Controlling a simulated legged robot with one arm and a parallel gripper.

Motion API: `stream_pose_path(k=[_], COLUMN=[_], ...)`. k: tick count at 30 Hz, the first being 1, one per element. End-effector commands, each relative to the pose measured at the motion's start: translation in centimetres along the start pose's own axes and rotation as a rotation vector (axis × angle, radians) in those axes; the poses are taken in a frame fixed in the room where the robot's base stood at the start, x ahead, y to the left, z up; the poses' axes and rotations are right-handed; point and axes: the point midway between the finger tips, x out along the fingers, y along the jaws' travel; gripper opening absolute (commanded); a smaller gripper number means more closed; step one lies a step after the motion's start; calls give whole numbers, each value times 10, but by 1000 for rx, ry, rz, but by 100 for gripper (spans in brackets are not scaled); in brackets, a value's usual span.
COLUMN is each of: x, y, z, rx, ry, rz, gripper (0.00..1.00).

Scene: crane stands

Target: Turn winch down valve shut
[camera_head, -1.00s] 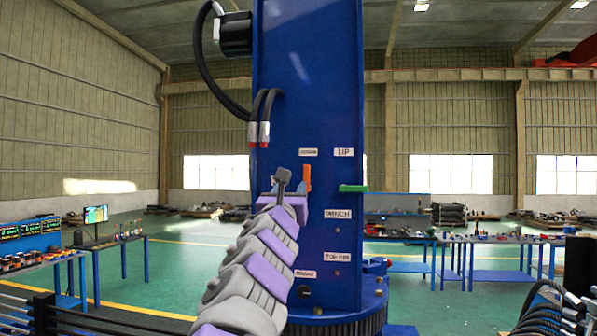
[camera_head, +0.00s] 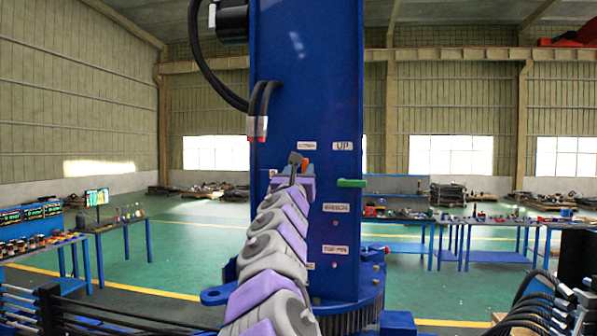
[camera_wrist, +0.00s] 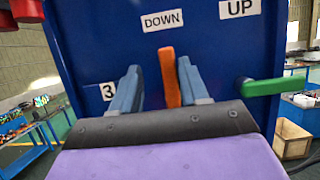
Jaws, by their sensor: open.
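The orange valve lever (camera_wrist: 170,76) stands upright below the DOWN label (camera_wrist: 162,20) on the blue crane column. In the wrist view, my gripper (camera_wrist: 162,84) is open with one finger on each side of the lever. A gap shows on each side, wider on the left. In the head view, my gripper (camera_head: 299,162) covers most of the orange lever (camera_head: 307,169). The green lever (camera_wrist: 265,87) points sideways to the right, below the UP label (camera_wrist: 237,8); the head view also shows it (camera_head: 351,183).
The blue crane column (camera_head: 305,60) fills the middle, with black hoses (camera_head: 262,100) on its left. Work tables stand on both sides, one with a monitor (camera_head: 97,197) at left. Black hoses crowd the lower right. Green floor lies open between.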

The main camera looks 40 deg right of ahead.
Motion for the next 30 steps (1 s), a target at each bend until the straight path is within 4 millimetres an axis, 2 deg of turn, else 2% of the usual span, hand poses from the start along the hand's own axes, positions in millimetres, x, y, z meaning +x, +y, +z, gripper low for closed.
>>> stream_pose_path(k=[5,19,30], x=[2,-4,-5], y=[-3,2,1], z=[-3,3,5], rx=[1,-1,35], ry=[3,-2,-4], rz=[-2,-1,-16], gripper=[45,0,0])
